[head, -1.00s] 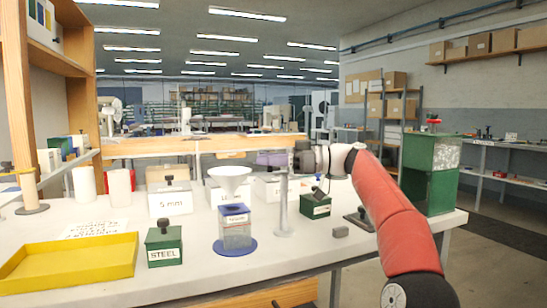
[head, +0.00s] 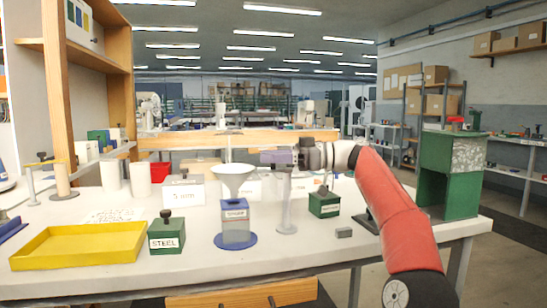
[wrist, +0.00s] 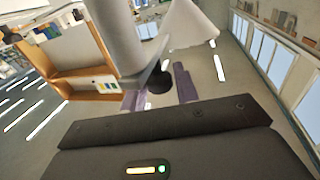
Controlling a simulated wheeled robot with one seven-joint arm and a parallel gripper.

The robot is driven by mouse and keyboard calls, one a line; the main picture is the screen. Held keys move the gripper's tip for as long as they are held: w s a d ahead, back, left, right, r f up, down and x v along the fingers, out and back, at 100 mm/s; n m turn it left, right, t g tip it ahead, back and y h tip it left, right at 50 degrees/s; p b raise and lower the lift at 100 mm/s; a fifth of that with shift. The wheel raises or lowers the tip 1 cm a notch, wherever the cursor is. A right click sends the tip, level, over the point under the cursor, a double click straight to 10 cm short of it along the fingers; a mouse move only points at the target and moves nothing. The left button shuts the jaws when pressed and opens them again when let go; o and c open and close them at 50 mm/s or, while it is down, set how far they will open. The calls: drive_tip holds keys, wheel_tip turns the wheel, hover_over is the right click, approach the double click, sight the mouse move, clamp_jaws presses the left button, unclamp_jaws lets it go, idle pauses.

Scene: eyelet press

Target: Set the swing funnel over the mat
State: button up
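The white swing funnel (head: 233,175) is upright beside the grey post (head: 287,205) in the head view. The blue round mat (head: 236,243) lies on the table, with a blue-topped grey block (head: 235,222) standing on it. In the picture the funnel appears directly above this block; its exact depth is unclear. My gripper (head: 280,158) is at the top of the post, right of the funnel. In the wrist view, its purple fingers (wrist: 158,93) are apart, with a black knob (wrist: 158,80) showing between them. The funnel (wrist: 193,25) and post (wrist: 114,35) are close by.
A green STEEL box (head: 166,236) and yellow tray (head: 78,246) lie to the left. A green box (head: 324,204) and small grey block (head: 344,233) are right of the post. A tall green bin (head: 448,178) stands at the right end.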

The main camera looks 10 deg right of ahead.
drive_tip(key=shift+o, duration=1.4)
drive_tip(key=s+d, duration=0.1)
drive_tip(key=d, duration=0.6)
drive_tip(key=shift+s+d+p, duration=0.25)
drive_tip(key=shift+d+p, duration=0.1)
drive_tip(key=shift+p, duration=0.1)
